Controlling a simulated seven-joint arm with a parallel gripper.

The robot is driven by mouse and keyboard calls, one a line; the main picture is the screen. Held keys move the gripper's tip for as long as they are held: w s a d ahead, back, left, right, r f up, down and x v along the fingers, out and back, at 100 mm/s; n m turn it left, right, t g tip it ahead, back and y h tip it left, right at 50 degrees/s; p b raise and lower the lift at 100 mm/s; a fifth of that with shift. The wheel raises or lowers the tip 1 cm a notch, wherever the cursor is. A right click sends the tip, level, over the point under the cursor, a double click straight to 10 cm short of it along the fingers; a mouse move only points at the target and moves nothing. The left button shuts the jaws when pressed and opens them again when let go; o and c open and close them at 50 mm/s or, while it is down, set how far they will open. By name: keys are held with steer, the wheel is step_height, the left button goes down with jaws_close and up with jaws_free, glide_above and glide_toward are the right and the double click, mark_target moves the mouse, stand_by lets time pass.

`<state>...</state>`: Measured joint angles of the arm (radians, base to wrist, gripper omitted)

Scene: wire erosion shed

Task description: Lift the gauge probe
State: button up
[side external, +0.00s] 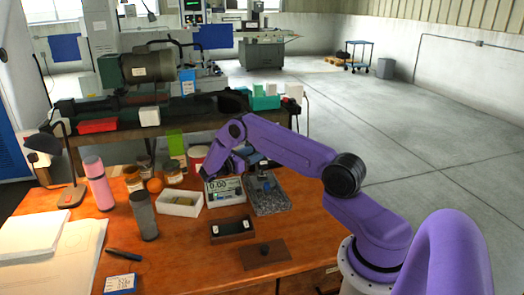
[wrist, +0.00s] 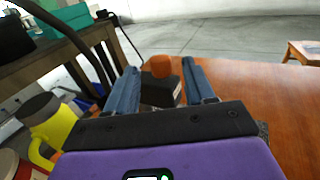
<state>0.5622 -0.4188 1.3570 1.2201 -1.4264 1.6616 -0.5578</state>
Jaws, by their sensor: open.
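In the side view, my gripper (side external: 264,184) is low over the grey speckled plate (side external: 270,205), partly hidden by my arm. A white box with a 0.00 display (side external: 223,190) stands just left of the plate.
A white tray (side external: 180,212), a grey bottle (side external: 143,215), a pink bottle (side external: 98,182) and jars stand to the left. A dark open case (side external: 232,236) and a brown plate with a black knob (side external: 250,258) lie in front. A crowded bench (side external: 150,125) stands behind.

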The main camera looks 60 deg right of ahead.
steer(key=shift+x, duration=2.6)
